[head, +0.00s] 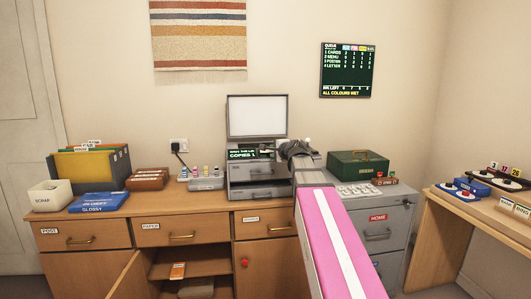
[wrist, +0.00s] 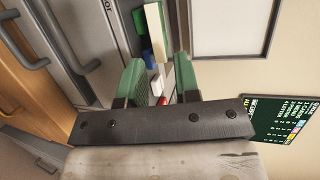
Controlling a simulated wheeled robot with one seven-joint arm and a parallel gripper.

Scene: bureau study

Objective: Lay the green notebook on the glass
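The copier (head: 258,173) stands on the desk with its lid (head: 257,116) raised, white side facing me. Its glass is seen too edge-on to make out. My gripper (wrist: 160,72) has two green fingers, apart, with a gap between them; it hangs by the copier's right front. Beyond the fingertips in the wrist view lies a slim green and cream block (wrist: 155,30), beside small blue and white pieces. It looks like a notebook's cover and page edge, but I cannot be sure. The lid also shows in the wrist view (wrist: 230,25). No green notebook is clear in the head view.
A closed green box (head: 358,163) sits on the grey cabinet (head: 378,215) at right. A cupboard door (head: 128,280) stands open below.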

